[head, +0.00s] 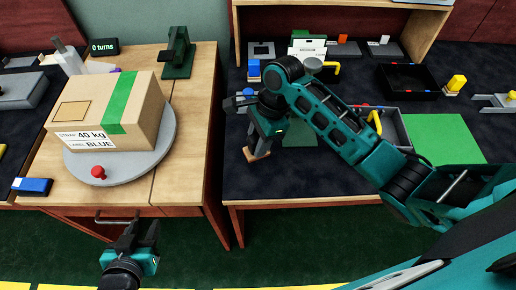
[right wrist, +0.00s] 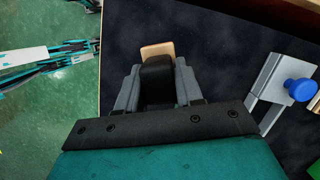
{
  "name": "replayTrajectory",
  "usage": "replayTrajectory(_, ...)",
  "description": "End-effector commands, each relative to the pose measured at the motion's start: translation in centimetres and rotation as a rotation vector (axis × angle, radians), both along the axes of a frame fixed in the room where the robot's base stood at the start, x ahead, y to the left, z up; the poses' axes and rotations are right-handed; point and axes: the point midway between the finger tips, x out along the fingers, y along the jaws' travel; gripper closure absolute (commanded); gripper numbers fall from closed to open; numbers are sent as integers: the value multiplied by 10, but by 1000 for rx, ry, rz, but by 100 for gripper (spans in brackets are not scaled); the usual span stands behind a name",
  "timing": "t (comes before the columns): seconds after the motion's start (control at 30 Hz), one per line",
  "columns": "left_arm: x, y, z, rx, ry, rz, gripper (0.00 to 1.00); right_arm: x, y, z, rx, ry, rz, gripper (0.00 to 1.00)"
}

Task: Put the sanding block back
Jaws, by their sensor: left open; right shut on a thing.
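The sanding block, tan with a dark upper part, shows at the left part of the dark right-hand bench in the head view (head: 258,155) and between the fingers in the right wrist view (right wrist: 155,49). My right gripper (head: 265,138) points down and is shut on it; its fingers also show in the right wrist view (right wrist: 156,88). The gripper hides part of the block. I cannot tell whether the block touches the bench. My left gripper (head: 139,236) is open and empty, low in front of the wooden table.
A cardboard box (head: 105,112) sits on a grey turntable (head: 160,155) with a red knob. A green mat (head: 445,138), a black tray (head: 405,84) and a shelf (head: 238,25) occupy the right bench. A blue-knobbed grey fixture (right wrist: 270,88) is right of the gripper.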

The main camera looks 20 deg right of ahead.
Motion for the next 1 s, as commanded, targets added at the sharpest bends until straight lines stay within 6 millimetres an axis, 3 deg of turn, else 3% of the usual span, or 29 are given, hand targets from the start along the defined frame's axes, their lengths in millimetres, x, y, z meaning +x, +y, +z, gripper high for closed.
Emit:
replayTrajectory(0.3, 0, 0, 0, 0, -1, 0, 57, 0, 0, -40, -1, 1, 0, 100)
replayTrajectory(0.67, 0, 0, 0, 0, -1, 0, 57, 0, 0, -44, 0, 0, 0, 100)
replayTrajectory(0.7, 0, 0, 0, 0, -1, 0, 57, 0, 0, -44, 0, -1, 0, 61)
replayTrajectory(0.93, 0, 0, 0, 0, -1, 0, 57, 0, 0, -44, 0, 0, 0, 39)
replayTrajectory(1.0, 0, 0, 0, 0, -1, 0, 57, 0, 0, -44, 0, 0, 0, 39)
